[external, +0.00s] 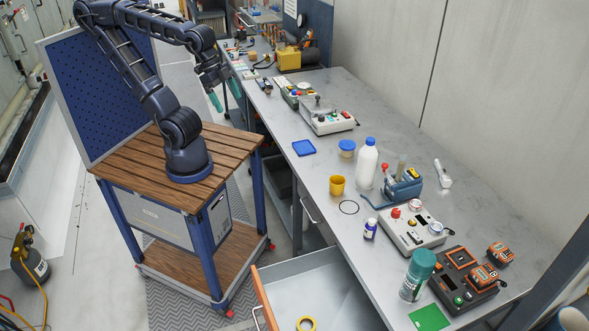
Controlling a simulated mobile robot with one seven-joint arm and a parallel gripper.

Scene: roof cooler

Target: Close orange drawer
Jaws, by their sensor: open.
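The orange drawer (263,298) stands open at the bottom middle of the external view. It sticks out from under the grey workbench, with its orange front panel and handle facing left. A yellow ring (306,323) lies inside the drawer. The lower part of the drawer is cut off by the picture's edge. My gripper (225,96) is high at the top middle, with teal fingertips spread apart and nothing visible between them. It is far from the drawer, by the far part of the workbench.
The workbench (316,157) carries control boxes, a white bottle (367,163), a yellow cup (337,185) and a green-topped can (418,275). My arm stands on a wooden-topped cart (140,165) left of the bench.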

